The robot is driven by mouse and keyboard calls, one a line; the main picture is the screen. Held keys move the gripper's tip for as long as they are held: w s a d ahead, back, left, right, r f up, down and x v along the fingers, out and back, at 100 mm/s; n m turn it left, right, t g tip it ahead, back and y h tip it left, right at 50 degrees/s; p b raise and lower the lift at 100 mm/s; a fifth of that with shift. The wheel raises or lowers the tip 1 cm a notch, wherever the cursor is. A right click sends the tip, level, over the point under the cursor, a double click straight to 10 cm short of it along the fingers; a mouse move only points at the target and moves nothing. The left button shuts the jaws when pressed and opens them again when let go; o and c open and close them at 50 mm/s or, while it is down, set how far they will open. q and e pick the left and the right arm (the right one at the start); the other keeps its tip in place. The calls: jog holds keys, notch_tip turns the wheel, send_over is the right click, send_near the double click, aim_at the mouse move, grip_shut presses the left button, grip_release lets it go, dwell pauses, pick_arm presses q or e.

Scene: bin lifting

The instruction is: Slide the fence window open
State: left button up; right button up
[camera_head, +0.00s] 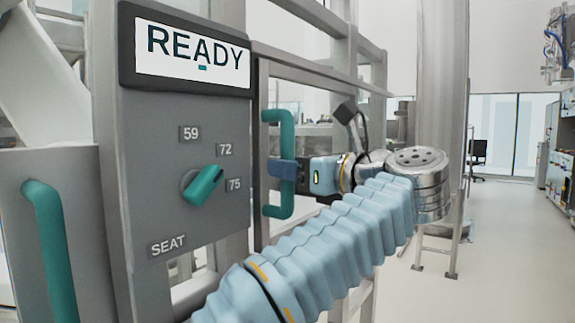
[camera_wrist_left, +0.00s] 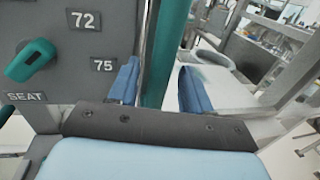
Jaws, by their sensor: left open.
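The teal window handle (camera_head: 287,130) is an upright bar with bent ends, fixed to a grey metal frame (camera_head: 259,95) just right of the control panel. My left gripper (camera_head: 283,169) is at the middle of the handle in the head view. In the left wrist view, its two blue fingers (camera_wrist_left: 160,85) are open on either side of the teal bar (camera_wrist_left: 168,45). The bar is nearer the left finger, and a gap shows before the right finger. Whether a finger touches the bar is unclear. My right gripper is out of view.
A grey control panel (camera_head: 150,130) with a READY screen (camera_head: 190,55) and a teal knob (camera_head: 203,186) stands close left of the handle. Another teal handle (camera_head: 50,250) is at the lower left. Open floor (camera_head: 510,250) lies at the right.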

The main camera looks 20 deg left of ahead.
pick_arm(q)
jog(key=shift+x, duration=0.85)
grip_shut()
